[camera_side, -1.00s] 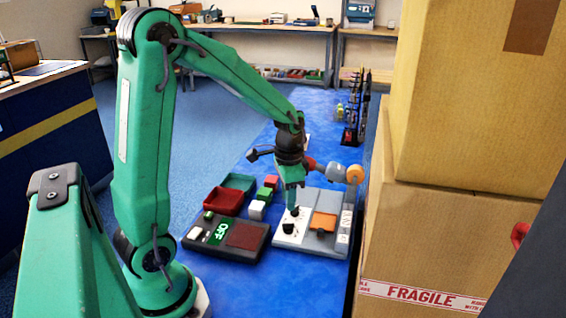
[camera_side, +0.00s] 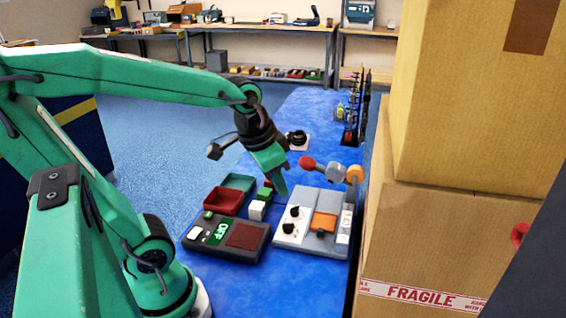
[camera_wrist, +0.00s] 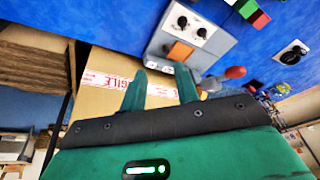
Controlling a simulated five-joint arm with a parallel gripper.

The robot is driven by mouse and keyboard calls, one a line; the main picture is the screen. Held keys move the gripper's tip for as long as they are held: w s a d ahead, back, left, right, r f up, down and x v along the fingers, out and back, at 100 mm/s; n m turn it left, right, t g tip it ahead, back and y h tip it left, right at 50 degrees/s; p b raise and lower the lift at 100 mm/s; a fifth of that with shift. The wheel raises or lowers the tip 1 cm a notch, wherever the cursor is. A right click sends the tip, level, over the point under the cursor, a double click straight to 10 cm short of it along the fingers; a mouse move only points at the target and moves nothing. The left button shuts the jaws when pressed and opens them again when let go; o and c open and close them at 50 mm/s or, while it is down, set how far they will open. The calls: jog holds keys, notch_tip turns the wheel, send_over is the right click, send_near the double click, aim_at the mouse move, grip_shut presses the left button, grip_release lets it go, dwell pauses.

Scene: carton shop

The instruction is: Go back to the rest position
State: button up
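My gripper (camera_side: 279,188) hangs in the air above the blue table, pointing down and a little right. It is beside the upper left of the grey-and-white control panel (camera_side: 283,238) and appears apart from it. In the wrist view my gripper (camera_wrist: 161,90) shows two green fingers spread apart with nothing between them. The panel has two black knobs (camera_side: 292,212) and an orange flap (camera_side: 322,222). My arm is leaning back to the left, its upper link almost level.
A red-ended lever (camera_side: 307,163) is close to my gripper's right. Tall cartons (camera_side: 440,235) line the right side. A dark rack (camera_side: 354,115) stands farther back.

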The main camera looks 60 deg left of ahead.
jog(key=shift+n+t, duration=0.5)
jog(key=shift+t, duration=0.4)
jog(key=shift+s+d+r, duration=0.4)
jog(key=shift+s, duration=0.4)
jog(key=shift+s+d+r, duration=0.4)
jog(key=shift+s, duration=0.35)
jog(key=shift+s+d+r, duration=0.4)
jog(key=shift+s, duration=0.4)
